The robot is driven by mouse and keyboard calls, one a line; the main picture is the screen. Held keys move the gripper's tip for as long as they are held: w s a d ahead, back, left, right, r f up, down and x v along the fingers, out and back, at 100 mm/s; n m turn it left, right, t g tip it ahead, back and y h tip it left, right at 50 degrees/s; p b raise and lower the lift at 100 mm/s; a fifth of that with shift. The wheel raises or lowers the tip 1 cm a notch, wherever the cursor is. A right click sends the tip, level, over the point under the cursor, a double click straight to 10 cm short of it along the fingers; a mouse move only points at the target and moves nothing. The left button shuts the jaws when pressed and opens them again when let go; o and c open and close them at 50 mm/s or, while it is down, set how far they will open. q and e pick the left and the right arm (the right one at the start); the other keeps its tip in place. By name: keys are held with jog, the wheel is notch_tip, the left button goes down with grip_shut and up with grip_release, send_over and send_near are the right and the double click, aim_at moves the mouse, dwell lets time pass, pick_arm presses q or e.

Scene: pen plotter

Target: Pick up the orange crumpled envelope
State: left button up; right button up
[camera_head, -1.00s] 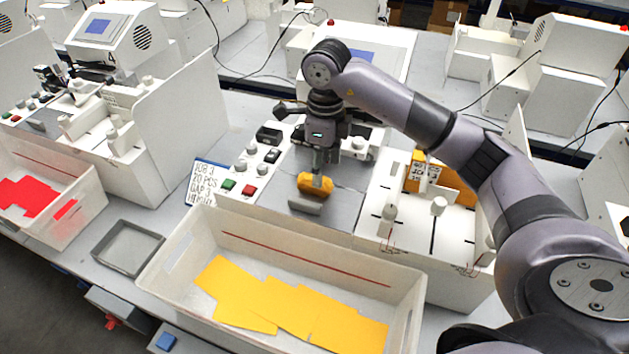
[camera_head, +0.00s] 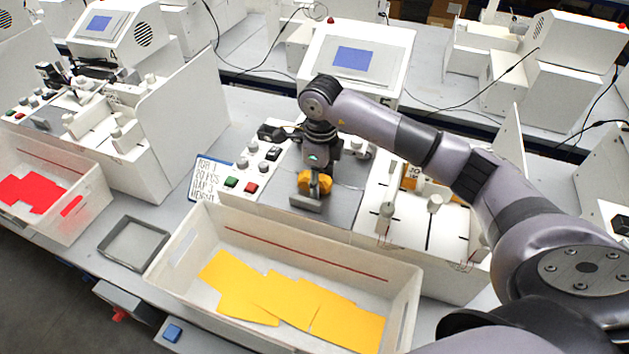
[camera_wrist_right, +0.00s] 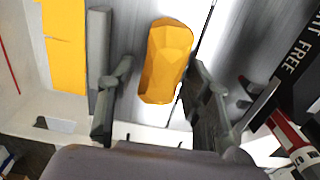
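The orange crumpled envelope (camera_head: 321,184) lies on the grey plate of the middle machine, beside a small grey bar (camera_head: 304,203). In the right wrist view the envelope (camera_wrist_right: 166,62) is a faceted yellow-orange lump. My right gripper (camera_head: 316,170) points down at the envelope and partly hides it in the head view. In the wrist view its fingers are spread on either side of the envelope. A gap shows on the left side; the right finger looks close, and I cannot tell if it touches. My left gripper is not in view.
A white bin (camera_head: 180,285) with flat yellow envelopes stands in front. A control panel (camera_head: 250,172) with buttons is left of the plate, and a white feeder unit (camera_head: 410,232) is right. A screen housing (camera_head: 385,75) rises behind. An empty grey tray (camera_head: 110,252) lies at left.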

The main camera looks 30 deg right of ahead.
jog(key=c, duration=0.6)
jog(key=shift+o, duration=0.2)
jog(key=shift+r, duration=0.15)
